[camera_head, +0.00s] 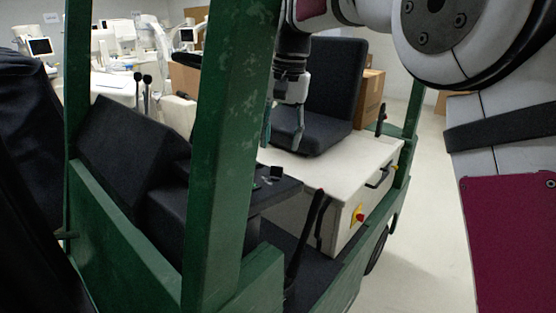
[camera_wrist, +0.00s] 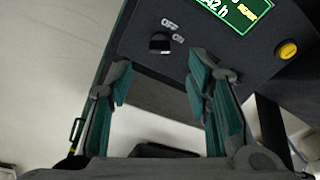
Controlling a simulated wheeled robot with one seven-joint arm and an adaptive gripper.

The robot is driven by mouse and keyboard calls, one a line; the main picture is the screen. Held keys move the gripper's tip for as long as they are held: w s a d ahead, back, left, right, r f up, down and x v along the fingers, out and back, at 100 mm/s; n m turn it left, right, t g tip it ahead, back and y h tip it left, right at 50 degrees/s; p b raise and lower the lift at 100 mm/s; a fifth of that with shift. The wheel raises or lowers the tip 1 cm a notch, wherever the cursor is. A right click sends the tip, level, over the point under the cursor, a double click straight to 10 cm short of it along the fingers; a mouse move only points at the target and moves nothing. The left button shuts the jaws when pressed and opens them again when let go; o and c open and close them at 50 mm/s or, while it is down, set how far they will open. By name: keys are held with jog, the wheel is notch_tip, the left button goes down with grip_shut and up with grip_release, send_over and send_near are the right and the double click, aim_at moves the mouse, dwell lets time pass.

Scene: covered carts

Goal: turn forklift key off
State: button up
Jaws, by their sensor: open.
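The forklift key is a small black knob (camera_wrist: 160,43) on the dark dashboard panel (camera_wrist: 140,38) in the wrist view, beside white OFF and ON labels. Which label it points at is hard to tell. In the head view a small black knob (camera_head: 276,172) stands on the dashboard, and it looks like the same key. My gripper (camera_wrist: 160,78) is open, with its two green-padded fingers apart and nothing between them. The key lies just beyond the fingertips, between their lines, apparently untouched. In the head view my gripper (camera_head: 283,135) hangs above the dashboard, partly behind a green post.
A green lit display (camera_wrist: 232,10) and a yellow button (camera_wrist: 287,50) are on the panel. The green post (camera_head: 228,150), black seat (camera_head: 333,95) and black lever (camera_head: 305,238) stand close around my arm. Open floor (camera_head: 425,235) lies at the right.

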aim_at(277, 171)
jog(key=f, duration=0.4)
jog(key=f+p, duration=0.1)
jog(key=f, duration=0.1)
jog(key=shift+a+f, duration=0.3)
jog(key=shift+a, duration=0.05)
grip_shut()
